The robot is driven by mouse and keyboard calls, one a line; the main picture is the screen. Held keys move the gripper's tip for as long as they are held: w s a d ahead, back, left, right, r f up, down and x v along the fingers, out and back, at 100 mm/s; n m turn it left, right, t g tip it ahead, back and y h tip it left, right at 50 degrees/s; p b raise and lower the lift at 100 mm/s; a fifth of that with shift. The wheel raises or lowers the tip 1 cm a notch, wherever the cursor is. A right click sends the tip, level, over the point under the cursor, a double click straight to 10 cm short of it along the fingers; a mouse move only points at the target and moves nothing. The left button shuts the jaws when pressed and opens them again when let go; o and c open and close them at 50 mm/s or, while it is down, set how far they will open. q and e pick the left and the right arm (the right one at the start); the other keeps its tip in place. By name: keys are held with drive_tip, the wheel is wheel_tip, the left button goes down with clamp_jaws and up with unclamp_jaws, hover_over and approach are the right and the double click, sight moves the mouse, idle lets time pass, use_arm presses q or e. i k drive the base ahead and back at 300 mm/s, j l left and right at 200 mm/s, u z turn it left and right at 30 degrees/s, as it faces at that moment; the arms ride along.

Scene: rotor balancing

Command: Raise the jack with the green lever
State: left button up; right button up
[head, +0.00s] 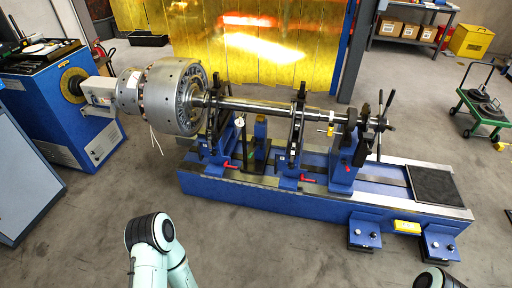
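A blue balancing machine bed (310,206) stands in the middle of the view, with a long steel rotor shaft (270,108) lying level across its pedestals. A short blue post with a yellow top (261,130) stands under the shaft between the two left pedestals. It may be the jack, but I cannot tell. Red handles show low on the pedestals, one at the left (224,180) and one in the middle (308,180). Parts of my two arms show at the bottom edge. Neither gripper is in view.
A large grey cylindrical drum (176,96) joins the shaft to the blue drive cabinet (50,95) at left. A green cart (484,105) stands at right. Yellow curtains (270,45) hang behind. The grey floor (260,252) in front of the bed is clear.

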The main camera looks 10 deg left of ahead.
sight(258, 143)
drive_tip(key=i+u, duration=0.15)
drive_tip(key=i, duration=1.65)
